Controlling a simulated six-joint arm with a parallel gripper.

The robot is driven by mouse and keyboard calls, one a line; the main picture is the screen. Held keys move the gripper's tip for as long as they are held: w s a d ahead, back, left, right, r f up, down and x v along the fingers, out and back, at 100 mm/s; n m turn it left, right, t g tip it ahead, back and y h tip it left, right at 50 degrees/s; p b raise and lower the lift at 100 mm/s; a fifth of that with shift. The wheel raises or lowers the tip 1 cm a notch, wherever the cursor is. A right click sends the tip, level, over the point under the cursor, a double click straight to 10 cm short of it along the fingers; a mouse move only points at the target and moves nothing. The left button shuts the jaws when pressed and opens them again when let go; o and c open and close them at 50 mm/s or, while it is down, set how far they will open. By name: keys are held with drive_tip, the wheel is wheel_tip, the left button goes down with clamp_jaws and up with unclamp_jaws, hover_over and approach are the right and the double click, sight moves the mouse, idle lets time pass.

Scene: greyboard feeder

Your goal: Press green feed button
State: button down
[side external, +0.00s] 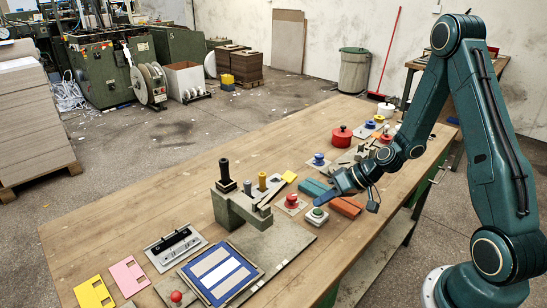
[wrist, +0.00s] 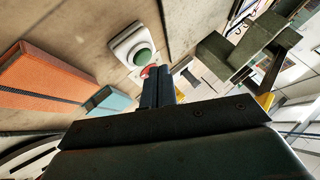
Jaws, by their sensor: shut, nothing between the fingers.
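The green feed button (wrist: 143,57) is a round green cap on a pale square housing, in the upper middle of the wrist view. In the side view the green button (side external: 317,212) stands on a light plate near the table's right edge. My gripper (side external: 321,200) is shut and empty, with its tips close above the button in the side view. In the wrist view my gripper's fingers (wrist: 158,74) are together, just below and right of the green cap. I cannot tell whether they touch it.
A red button (side external: 292,201) stands just left of the green one; a red part also shows behind my fingertips. Orange blocks (side external: 347,206) and teal blocks (side external: 314,189) lie close by. A grey fixture (side external: 240,205) stands to the left.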

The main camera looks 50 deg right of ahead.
sight(322, 211)
drive_tip(key=shift+r, duration=2.5)
drive_tip(key=shift+r, duration=0.1)
drive_tip(key=s+a+r+n+g+h, duration=0.25)
drive_tip(key=s+a+r, duration=0.4)
drive_tip(key=r, duration=0.45)
drive_tip(key=s+r+h, duration=0.1)
drive_tip(key=s+r, duration=0.3)
drive_tip(key=s, duration=0.3)
drive_tip(key=s+r+h, duration=0.2)
drive_tip(key=s+r, duration=0.2)
drive_tip(key=s, duration=0.3)
drive_tip(key=shift+s+a+r+m+t, duration=0.15)
drive_tip(key=shift+s+a+m+t, duration=0.15)
drive_tip(key=shift+s+m+t, duration=0.05)
